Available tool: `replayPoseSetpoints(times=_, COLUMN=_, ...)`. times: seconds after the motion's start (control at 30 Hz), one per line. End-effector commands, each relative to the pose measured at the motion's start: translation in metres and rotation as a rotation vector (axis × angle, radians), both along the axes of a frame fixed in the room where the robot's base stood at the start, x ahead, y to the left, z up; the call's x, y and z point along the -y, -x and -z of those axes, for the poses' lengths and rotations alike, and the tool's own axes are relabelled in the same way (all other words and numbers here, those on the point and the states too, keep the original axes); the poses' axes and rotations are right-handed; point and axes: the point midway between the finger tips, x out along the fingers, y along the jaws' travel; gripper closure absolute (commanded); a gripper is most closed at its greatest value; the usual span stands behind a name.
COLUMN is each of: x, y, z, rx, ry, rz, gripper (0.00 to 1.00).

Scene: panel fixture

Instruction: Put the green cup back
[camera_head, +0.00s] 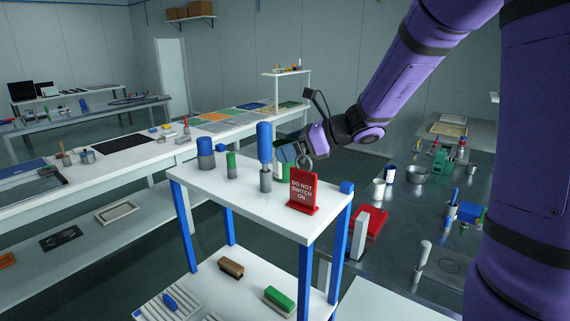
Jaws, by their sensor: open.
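A green object (281,172), which looks like the green cup, is at the far right edge of the small white table with blue legs (245,200). It is partly hidden by my gripper, and I cannot tell whether it rests on the tabletop. My gripper (291,152) is open, over the far edge of this table, close to the green object. Its fingers are small and partly hidden, so contact is unclear. A slim green cylinder on a grey base (231,164) stands further left on the tabletop.
A blue and grey cylinder (206,153), a tall blue-handled tool in a grey holder (265,155) and a red "DO NOT SWITCH ON" sign (303,190) stand on the tabletop. The lower shelf (232,292) holds brushes. A crowded bench (400,215) is at right.

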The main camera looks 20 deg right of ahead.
Motion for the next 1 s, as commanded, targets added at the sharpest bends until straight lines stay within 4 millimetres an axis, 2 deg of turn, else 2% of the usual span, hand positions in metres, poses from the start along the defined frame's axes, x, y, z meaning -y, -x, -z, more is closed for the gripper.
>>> replayPoseSetpoints(times=0.1, x=-0.0088, y=-0.006, z=0.0042, rx=0.0, ry=0.0, rz=-0.001, gripper=0.09)
replayPoseSetpoints(times=0.37, x=-0.0107, y=-0.0076, z=0.005, rx=0.0, ry=0.0, rz=0.001, gripper=0.09)
replayPoseSetpoints(times=0.4, x=-0.0107, y=-0.0076, z=0.005, rx=0.0, ry=0.0, rz=0.001, gripper=0.12)
replayPoseSetpoints(times=0.6, x=-0.0107, y=-0.0076, z=0.005, rx=0.0, ry=0.0, rz=0.001, gripper=0.58)
replayPoseSetpoints(times=0.63, x=-0.0107, y=-0.0076, z=0.005, rx=0.0, ry=0.0, rz=0.001, gripper=0.62)
replayPoseSetpoints(times=0.7, x=-0.0107, y=-0.0076, z=0.005, rx=0.001, ry=0.001, rz=0.001, gripper=0.66)
replayPoseSetpoints(times=1.0, x=-0.0107, y=-0.0076, z=0.0019, rx=0.002, ry=0.0, rz=0.001, gripper=0.66)
